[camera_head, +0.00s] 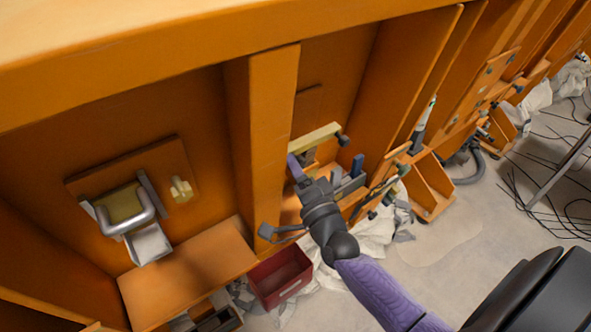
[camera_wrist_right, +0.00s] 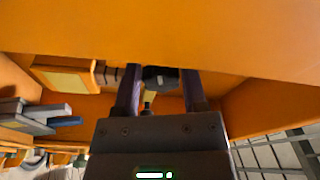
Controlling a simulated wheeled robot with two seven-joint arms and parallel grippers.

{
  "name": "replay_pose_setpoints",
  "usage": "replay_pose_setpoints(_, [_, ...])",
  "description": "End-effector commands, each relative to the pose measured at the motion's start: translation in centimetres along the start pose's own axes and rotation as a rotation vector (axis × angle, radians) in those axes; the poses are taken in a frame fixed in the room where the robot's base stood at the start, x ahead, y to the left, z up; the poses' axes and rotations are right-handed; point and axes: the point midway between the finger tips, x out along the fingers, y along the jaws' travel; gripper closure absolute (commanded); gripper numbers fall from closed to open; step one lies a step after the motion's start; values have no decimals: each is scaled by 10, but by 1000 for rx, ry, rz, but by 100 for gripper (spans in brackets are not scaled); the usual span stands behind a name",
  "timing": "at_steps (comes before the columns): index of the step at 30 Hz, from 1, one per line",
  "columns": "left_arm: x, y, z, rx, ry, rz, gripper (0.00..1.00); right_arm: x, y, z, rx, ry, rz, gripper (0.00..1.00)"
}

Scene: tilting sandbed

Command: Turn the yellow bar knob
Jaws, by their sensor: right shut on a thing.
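A small yellow bar-shaped knob (camera_head: 181,189) sits on the orange panel in the left bay, beside a metal loop handle (camera_head: 135,222). A longer pale yellow bar (camera_head: 315,137) with a dark end is in the middle bay, just above my right gripper (camera_head: 300,164). My right gripper is at the middle bay, apart from the small yellow knob. In the right wrist view its purple fingers (camera_wrist_right: 162,78) stand either side of a dark piece (camera_wrist_right: 160,84), whose full shape is hidden. I cannot tell whether this piece belongs to the pale yellow bar. My left gripper is not in view.
An orange post (camera_head: 270,130) divides the left and middle bays. Grey and blue blocks (camera_head: 350,184) stand close to the right of my gripper. A red bin (camera_head: 281,276) is below. Crumpled white cloth lies on the floor, and cables (camera_head: 560,160) lie at the right.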

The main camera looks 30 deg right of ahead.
Motion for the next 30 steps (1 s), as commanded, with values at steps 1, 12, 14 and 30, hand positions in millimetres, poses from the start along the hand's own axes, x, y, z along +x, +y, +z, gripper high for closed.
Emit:
replay_pose_setpoints(1, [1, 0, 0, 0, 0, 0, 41, 0, 1, 0, -41, 1, -7, 100])
replay_pose_setpoints(12, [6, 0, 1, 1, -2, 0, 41, 0, 4, -1, -385, 0, -68, 100])
replay_pose_setpoints(14, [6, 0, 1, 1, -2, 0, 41, 0, 5, -1, -438, 0, -77, 100])
replay_pose_setpoints(30, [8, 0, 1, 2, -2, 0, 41, 1, 6, -3, -774, 2, -137, 100])
